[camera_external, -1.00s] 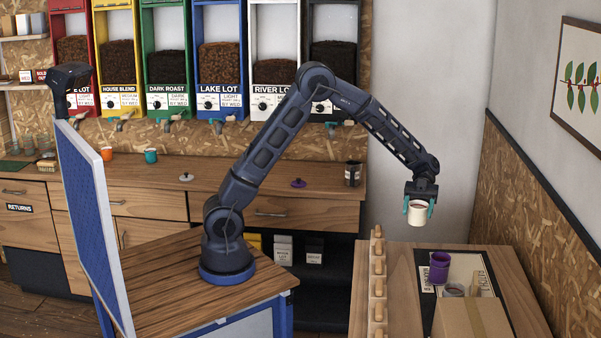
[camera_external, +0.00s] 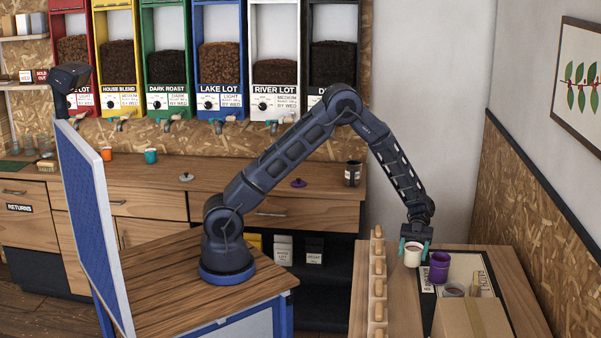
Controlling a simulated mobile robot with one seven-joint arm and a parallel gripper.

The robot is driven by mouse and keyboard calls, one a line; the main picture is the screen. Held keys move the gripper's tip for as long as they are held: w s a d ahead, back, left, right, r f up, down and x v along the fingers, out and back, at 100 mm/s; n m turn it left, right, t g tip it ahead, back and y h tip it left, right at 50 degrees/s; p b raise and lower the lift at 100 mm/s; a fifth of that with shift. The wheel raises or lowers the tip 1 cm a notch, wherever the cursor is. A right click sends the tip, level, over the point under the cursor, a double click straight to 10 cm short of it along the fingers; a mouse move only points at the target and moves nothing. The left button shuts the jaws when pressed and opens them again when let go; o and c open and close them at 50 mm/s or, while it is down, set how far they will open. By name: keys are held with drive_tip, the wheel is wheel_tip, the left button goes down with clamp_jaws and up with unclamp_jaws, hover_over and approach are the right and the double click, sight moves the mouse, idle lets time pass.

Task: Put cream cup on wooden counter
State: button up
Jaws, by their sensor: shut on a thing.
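The cream cup (camera_external: 412,256) is upright between the teal fingertips of my gripper (camera_external: 414,247), which is shut on it. The cup is low over the left part of the wooden counter (camera_external: 403,306) at the right. I cannot tell whether its base touches the surface.
A row of wooden pegs (camera_external: 378,283) runs along the counter's left edge. A cardboard box (camera_external: 471,319) and a grey cup (camera_external: 453,290) sit to the right. The counter strip between pegs and mat is clear.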

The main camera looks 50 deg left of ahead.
sight(411, 264)
drive_tip(key=shift+f, duration=1.9)
drive_tip(key=shift+f, duration=0.15)
drive_tip(key=o, duration=1)
